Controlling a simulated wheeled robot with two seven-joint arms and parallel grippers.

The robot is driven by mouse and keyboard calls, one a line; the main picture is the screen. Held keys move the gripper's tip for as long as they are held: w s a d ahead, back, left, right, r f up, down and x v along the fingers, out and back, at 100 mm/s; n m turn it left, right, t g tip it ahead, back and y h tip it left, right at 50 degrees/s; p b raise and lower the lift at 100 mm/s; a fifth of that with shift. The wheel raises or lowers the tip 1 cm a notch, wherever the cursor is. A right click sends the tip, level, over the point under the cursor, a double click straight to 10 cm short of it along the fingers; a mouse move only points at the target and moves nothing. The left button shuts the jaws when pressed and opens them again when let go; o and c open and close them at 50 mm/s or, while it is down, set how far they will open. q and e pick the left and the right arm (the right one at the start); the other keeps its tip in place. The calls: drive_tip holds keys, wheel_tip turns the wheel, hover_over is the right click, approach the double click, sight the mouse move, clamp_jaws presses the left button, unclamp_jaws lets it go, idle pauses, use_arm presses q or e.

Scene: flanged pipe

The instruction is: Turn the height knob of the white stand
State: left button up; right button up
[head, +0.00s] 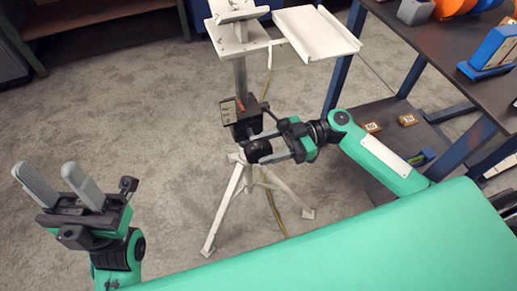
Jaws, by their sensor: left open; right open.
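The white stand (240,75) rises in the middle of the head view, with a pale top plate and a tray on its right. A black box (240,114) sits on its column above the tripod legs. A round black knob (258,149) shows at the box's lower right. My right gripper (257,147) is at the knob, its two grey fingers reaching left on either side of it. Its jaws are open; whether a finger touches the knob I cannot tell. My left gripper (46,171) is open and empty at the lower left, fingers pointing up, far from the stand.
A dark workbench (440,45) with blue legs stands at the right, carrying orange and blue items. Small brown boxes (407,120) lie on its lower shelf. The grey floor left of the stand is clear.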

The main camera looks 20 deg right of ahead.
drive_tip(key=shift+a, duration=1.05)
